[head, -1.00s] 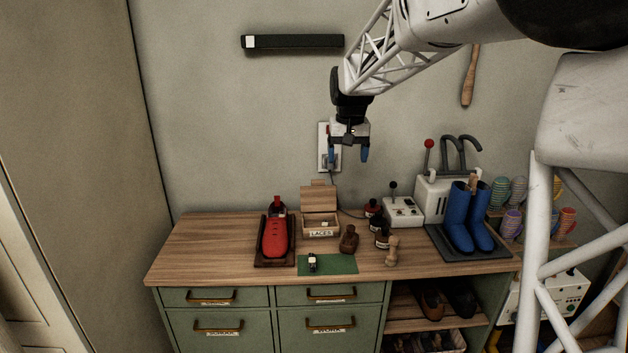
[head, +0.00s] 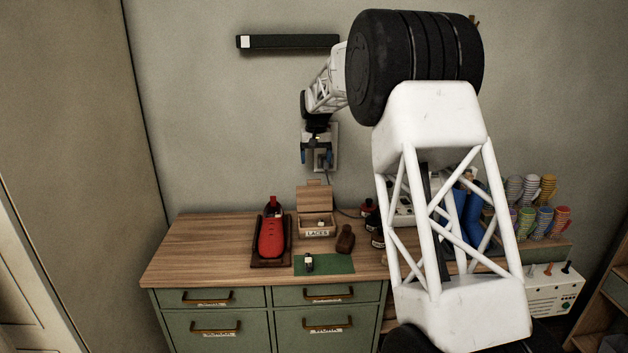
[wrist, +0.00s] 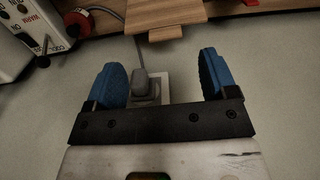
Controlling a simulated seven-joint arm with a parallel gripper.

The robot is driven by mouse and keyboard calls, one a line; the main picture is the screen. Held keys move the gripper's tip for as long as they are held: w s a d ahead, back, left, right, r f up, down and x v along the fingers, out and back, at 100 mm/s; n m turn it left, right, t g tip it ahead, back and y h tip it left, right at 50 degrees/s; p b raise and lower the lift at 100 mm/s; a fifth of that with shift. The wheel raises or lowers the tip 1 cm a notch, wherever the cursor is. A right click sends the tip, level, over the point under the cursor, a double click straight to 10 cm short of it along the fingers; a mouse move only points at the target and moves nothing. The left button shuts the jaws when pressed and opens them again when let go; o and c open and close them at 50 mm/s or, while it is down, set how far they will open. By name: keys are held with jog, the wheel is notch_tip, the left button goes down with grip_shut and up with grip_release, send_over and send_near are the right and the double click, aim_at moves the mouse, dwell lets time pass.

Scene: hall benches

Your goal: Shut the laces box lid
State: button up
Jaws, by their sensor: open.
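The laces box (head: 317,230) is a small wooden box with a "LACES" label, standing on the bench top. Its lid (head: 314,198) stands open, raised at the back of the box. In the wrist view the wooden lid (wrist: 165,12) shows at the top edge, with a small tab on its near edge. My gripper (head: 317,158) is open and empty, with blue fingertips, high above the box and in front of the wall. The wrist view shows the two blue fingers (wrist: 160,80) apart, with nothing held between them.
A wall socket (wrist: 158,88) with a plug and cable is behind my gripper. A green mat (head: 338,264) lies in front. My arm hides the bench's right side.

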jog(key=shift+w+a+f, duration=0.3)
jog(key=shift+w+f, duration=0.3)
jog(key=shift+w, duration=0.3)
jog(key=shift+f, duration=0.1)
send_over(314, 196)
jog(key=w, duration=0.2)
jog(key=shift+s+f, duration=0.15)
jog(key=shift+f, duration=3.65)
jog(key=c, duration=1.3)
